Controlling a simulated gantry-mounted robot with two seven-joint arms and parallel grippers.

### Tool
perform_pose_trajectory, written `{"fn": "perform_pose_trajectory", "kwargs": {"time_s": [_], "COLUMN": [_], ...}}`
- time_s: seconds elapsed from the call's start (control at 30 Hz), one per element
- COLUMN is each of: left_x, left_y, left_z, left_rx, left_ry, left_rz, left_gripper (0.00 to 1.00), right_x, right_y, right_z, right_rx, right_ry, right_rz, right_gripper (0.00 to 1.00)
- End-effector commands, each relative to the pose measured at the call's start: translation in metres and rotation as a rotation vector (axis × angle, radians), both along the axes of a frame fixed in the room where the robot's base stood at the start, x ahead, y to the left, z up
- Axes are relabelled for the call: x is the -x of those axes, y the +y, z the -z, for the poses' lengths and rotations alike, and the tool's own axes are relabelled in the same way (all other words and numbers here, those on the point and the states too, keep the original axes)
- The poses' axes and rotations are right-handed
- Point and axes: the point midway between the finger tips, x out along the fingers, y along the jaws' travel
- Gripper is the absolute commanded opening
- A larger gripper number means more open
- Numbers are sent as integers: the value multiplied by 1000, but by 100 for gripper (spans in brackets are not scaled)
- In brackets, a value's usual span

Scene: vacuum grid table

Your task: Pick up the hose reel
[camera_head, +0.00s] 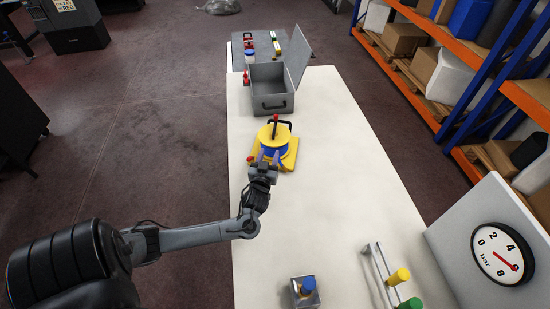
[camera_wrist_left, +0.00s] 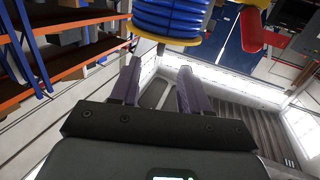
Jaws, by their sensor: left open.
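The hose reel (camera_head: 272,133) stands on the white table, with a yellow top and base, blue hose, a dark handle and a red knob. My left gripper (camera_head: 268,156) is at its near side, at the end of my arm from the left. In the left wrist view the blue hose coils of the hose reel (camera_wrist_left: 170,20) show at the top, beyond the tips of my left gripper (camera_wrist_left: 159,68). The two fingers are apart with nothing between them. Whether a finger touches the reel I cannot tell. My right gripper is not in view.
An open grey toolbox (camera_head: 270,101) stands behind the reel. A grey mat (camera_head: 265,42) with small items lies at the far end. Nearer are a metal block with a blue knob (camera_head: 306,289), a pipe with coloured knobs (camera_head: 381,268) and a pressure gauge (camera_head: 501,253). The table's middle is clear.

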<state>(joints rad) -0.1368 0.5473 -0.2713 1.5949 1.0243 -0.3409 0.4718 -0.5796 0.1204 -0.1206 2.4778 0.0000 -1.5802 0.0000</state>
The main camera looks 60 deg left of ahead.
Motion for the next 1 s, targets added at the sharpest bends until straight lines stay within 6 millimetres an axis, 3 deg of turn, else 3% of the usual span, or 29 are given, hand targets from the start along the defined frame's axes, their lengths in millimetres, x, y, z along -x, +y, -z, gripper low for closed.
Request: {"fn": "perform_pose_trajectory", "kwargs": {"time_s": [0.03,0.4,0.67,1.0], "left_x": [-2,-32,-43,-71], "left_y": [5,41,51,79], "left_z": [3,-1,0,0], "left_rx": [-15,-32,-30,-30], "left_ry": [-12,-25,-24,-25], "left_rz": [-5,-12,-11,-12], "left_gripper": [46,46,46,46], "right_x": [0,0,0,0], "right_y": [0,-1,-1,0], "right_z": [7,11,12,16], "right_rx": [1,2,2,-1], "right_ry": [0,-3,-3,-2], "right_rz": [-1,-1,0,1], "right_gripper": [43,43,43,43]}}
